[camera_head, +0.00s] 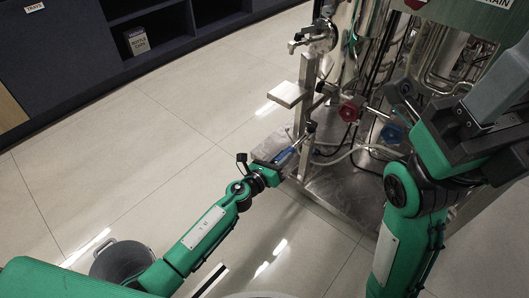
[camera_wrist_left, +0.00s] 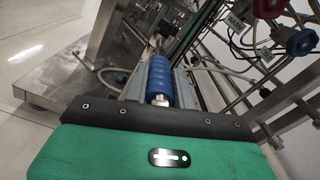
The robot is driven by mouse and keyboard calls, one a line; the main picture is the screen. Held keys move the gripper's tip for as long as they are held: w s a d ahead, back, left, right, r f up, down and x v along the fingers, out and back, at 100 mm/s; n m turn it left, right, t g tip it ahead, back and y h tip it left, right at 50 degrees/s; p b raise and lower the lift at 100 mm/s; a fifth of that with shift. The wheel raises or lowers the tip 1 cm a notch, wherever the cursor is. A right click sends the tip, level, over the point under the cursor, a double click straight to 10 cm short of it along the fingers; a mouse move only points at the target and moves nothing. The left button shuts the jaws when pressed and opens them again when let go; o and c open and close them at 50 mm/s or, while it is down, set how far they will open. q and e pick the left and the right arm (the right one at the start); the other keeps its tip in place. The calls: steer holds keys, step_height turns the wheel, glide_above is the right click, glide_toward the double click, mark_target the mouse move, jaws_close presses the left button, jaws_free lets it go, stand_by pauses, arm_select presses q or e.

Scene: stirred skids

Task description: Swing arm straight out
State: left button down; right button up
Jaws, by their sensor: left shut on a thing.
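A blue ribbed grip (camera_wrist_left: 160,78) on a metal rod points away from my wrist in the left wrist view. In the head view the grip shows as a small blue piece (camera_head: 284,157), partly covered by my gripper. The rod runs up and right from it towards the steel post (camera_head: 303,100) of the skid. My left gripper (camera_head: 281,160) is shut on the blue grip, with a grey finger on each side of it. How the rod joins the post is not clear. My right arm (camera_head: 435,150) is bent at the right; its fingertips cannot be made out.
The steel skid (camera_head: 345,192) carries pipes, hoses, a red knob (camera_head: 348,110) and a blue knob (camera_head: 392,133). A pale flat plate (camera_head: 288,94) juts left from the post. A grey bin (camera_head: 122,262) stands lower left. Dark shelves (camera_head: 150,40) line the back left. The tiled floor between is clear.

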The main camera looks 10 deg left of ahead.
stand_by(0.3)
arm_select(q)
steer(key=c, duration=1.2)
jaws_free()
steer(key=shift+o, duration=0.2)
steer(key=p+v, duration=0.1)
steer(key=v, duration=1.3)
steer(key=shift+d, duration=0.2)
